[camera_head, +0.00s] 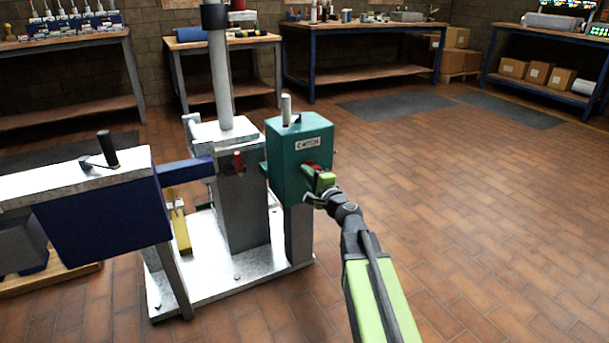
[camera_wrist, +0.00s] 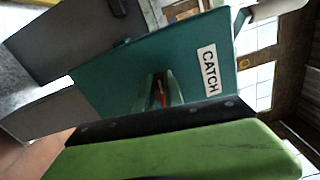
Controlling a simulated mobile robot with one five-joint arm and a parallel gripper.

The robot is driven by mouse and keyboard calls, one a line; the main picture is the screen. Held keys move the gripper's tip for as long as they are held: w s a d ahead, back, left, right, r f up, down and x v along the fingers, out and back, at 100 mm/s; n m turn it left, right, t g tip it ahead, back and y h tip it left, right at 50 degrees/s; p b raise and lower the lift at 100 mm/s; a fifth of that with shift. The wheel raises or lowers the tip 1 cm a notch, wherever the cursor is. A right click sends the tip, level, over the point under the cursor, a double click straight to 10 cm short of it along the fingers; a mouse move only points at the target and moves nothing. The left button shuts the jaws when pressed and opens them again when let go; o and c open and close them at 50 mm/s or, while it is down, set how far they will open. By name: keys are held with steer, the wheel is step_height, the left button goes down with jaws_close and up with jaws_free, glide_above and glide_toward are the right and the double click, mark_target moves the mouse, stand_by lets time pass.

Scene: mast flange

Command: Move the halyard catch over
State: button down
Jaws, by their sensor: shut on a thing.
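The halyard catch is a teal box (camera_head: 290,165) labelled CATCH, on a grey post right of the mast. It fills the middle of the wrist view (camera_wrist: 125,75), seen tilted. A small red lever (camera_head: 313,168) sits on its near right face, and its red tip shows in the wrist view (camera_wrist: 160,92). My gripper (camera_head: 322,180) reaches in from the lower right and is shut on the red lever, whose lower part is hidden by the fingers. A light grey upright handle (camera_head: 286,108) stands in a slot on the box's top.
The mast (camera_head: 220,80) rises from a grey block on a pale base plate (camera_head: 215,290). A navy box (camera_head: 105,215) with a black lever (camera_head: 107,150) stands left. A small red part (camera_head: 238,162) is left of the teal box. Tiled floor at right is clear; workbenches stand behind.

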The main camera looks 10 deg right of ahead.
steer(key=shift+s+a+f+n, duration=0.1)
steer(key=shift+a+f+n, duration=0.15)
steer(key=shift+n, duration=0.45)
steer(key=c, duration=1.5)
jaws_free()
steer(key=shift+c, duration=0.2)
steer(key=shift+o, duration=0.5)
steer(key=shift+d, duration=0.1)
steer(key=shift+d, duration=0.1)
